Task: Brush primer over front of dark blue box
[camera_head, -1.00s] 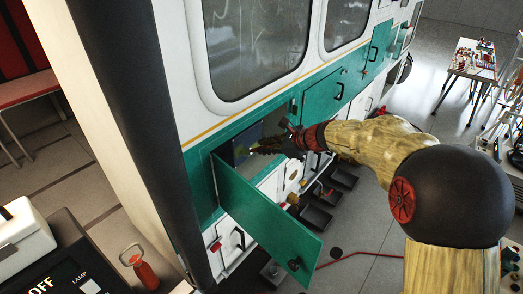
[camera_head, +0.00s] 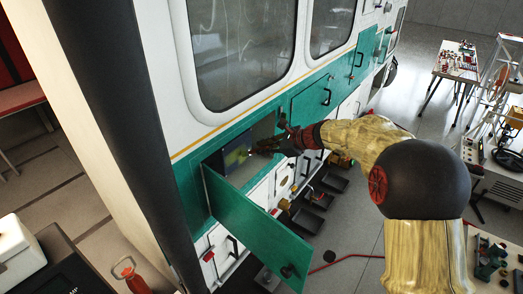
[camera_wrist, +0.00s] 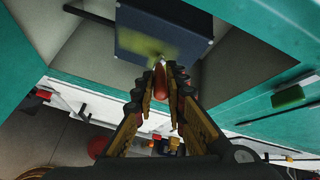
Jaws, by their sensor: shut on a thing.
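The dark blue box (camera_wrist: 190,28) sits inside an open compartment and shows at the top of the wrist view. A yellow-green patch (camera_wrist: 140,42) covers part of its front, mostly the lower left and middle. The box also shows, partly hidden, in the head view (camera_head: 243,151). My gripper (camera_wrist: 162,72) is shut on a brush with a red handle (camera_wrist: 160,82). The brush tip points at the box's lower front edge; I cannot tell whether it touches. In the head view my gripper (camera_head: 262,148) reaches into the compartment.
Black steps (camera_head: 318,195) and a red hose lie to the lower right.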

